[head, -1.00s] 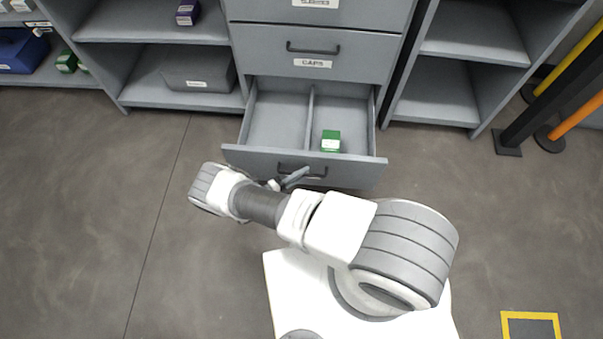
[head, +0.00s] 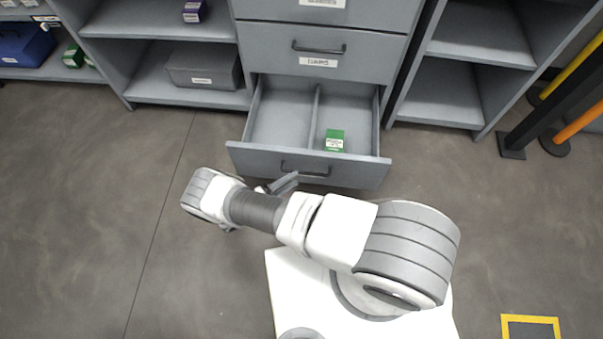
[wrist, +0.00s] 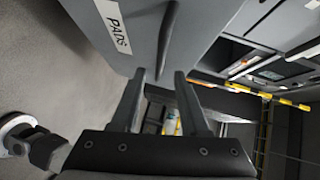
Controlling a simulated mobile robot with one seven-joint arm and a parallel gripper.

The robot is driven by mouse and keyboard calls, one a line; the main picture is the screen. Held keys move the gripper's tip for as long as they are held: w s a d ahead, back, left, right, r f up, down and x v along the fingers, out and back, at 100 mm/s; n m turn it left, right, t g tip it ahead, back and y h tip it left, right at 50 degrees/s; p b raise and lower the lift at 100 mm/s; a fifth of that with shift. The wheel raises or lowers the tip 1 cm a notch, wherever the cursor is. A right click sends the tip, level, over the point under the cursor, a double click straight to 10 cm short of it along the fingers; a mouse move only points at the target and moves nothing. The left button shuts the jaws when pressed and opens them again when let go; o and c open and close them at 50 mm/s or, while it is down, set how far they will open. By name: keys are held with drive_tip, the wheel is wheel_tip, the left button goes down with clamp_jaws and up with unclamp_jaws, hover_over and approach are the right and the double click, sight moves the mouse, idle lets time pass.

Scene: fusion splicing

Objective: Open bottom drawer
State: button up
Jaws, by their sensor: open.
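The bottom drawer (head: 252,163) is pulled out from the grey cabinet, its inside visible from above. A divider splits it into two compartments. A small green box (head: 334,141) lies in the right compartment; the left one is empty. The drawer's dark bar handle (head: 306,169) is on its front face. My gripper (head: 286,183) is just in front of the drawer front, beside the handle's left end, and holds nothing. In the wrist view my gripper (wrist: 160,80) has its two fingers apart, with a grey front labelled PADS (wrist: 114,26) just beyond them.
The closed CAPS drawer (head: 270,52) is directly above. Open shelves stand on both sides, with a grey bin (head: 203,68) at left. A black post (head: 525,128) and yellow and orange poles stand at right. The floor (head: 90,220) at left is clear.

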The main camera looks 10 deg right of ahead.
drive_tip(key=v, duration=1.1)
drive_tip(key=shift+s+a, duration=0.15)
drive_tip(key=shift+a, duration=0.05)
drive_tip(key=shift+r, duration=0.1)
